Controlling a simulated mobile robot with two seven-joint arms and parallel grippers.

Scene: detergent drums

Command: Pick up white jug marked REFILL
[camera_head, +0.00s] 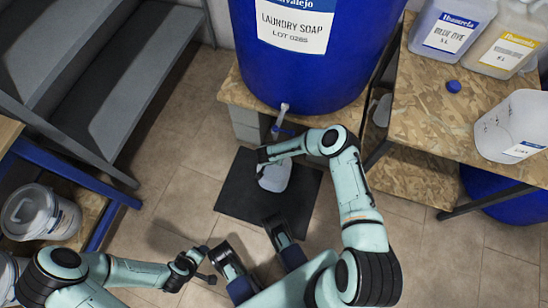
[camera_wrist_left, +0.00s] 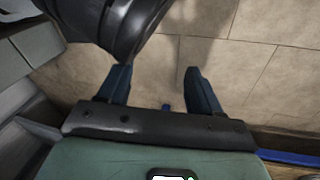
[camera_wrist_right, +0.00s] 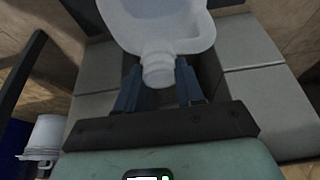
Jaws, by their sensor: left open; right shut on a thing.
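A whitish jug (camera_head: 274,177) is below the spigot (camera_head: 281,122) of the blue drum, over the black mat (camera_head: 237,190). My right gripper (camera_head: 264,157) is shut on it. In the right wrist view the jug (camera_wrist_right: 165,25) has its neck between the fingers of the right gripper (camera_wrist_right: 158,88). I cannot read any mark on this jug, and I cannot tell whether it touches the mat. Another white jug (camera_head: 505,125) with a small label stands on the right table. My left gripper (camera_head: 209,264) is open and empty above the floor at the lower left.
The large blue LAUNDRY SOAP drum (camera_head: 300,70) stands on a wooden board over grey blocks. Grey steps (camera_head: 110,100) and a lidded bucket (camera_head: 40,215) are left. Tiled floor left of the mat is clear.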

